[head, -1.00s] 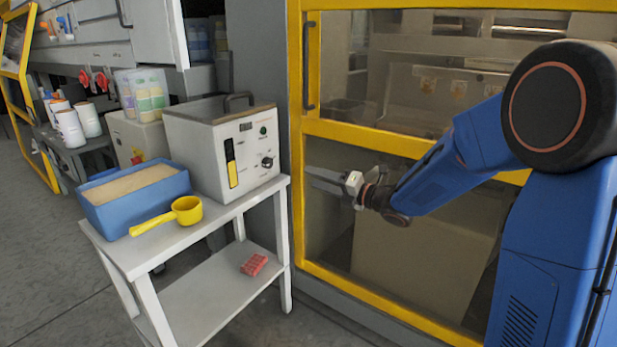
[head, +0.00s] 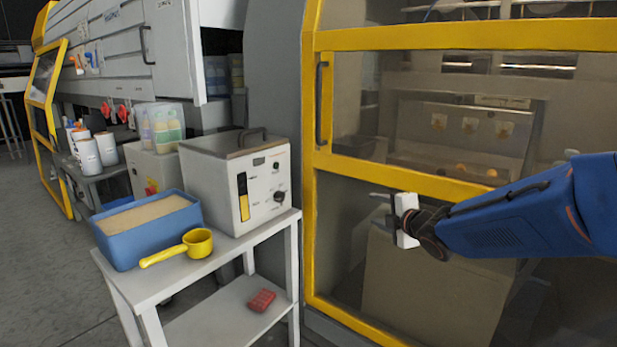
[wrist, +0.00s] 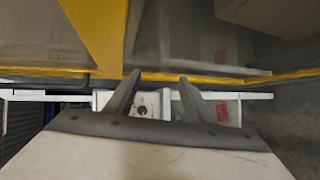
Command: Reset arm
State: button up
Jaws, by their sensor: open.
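My gripper (head: 381,202) is open and empty in the head view, in front of the lower clear panel of the yellow-framed machine (head: 312,150). My blue arm reaches in from the right edge. In the wrist view the two fingers of my gripper (wrist: 158,85) stand apart with nothing between them. The wrist view also shows a yellow frame bar (wrist: 100,35). Part of a white cart and a boxy device show beyond the fingertips.
Left of the machine stands a white cart (head: 262,237) with a grey control box (head: 232,180), a blue bin (head: 150,238) and a yellow scoop (head: 198,243). A red block (head: 262,300) lies on its lower shelf. White jars (head: 90,156) stand behind. Open floor (head: 45,260) lies at the left.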

jog(key=s+d+f+m+g+h, duration=0.1)
jog(key=s+d+m+g+h, duration=0.15)
jog(key=s+d+m, duration=0.4)
jog(key=s+d+f+m+g+h, duration=0.1)
jog(key=s+d+f+m+h, duration=0.2)
jog(key=s+m, duration=0.6)
jog(key=s+f+m+g, duration=0.2)
jog(key=s+m+g, duration=0.1)
jog(key=s, duration=0.8)
jog(key=s+f+m+g, duration=0.3)
jog(key=s, duration=0.9)
jog(key=shift+s+a+y, duration=0.2)
jog(key=shift+s+y, duration=0.05)
jog(key=shift+y, duration=0.1)
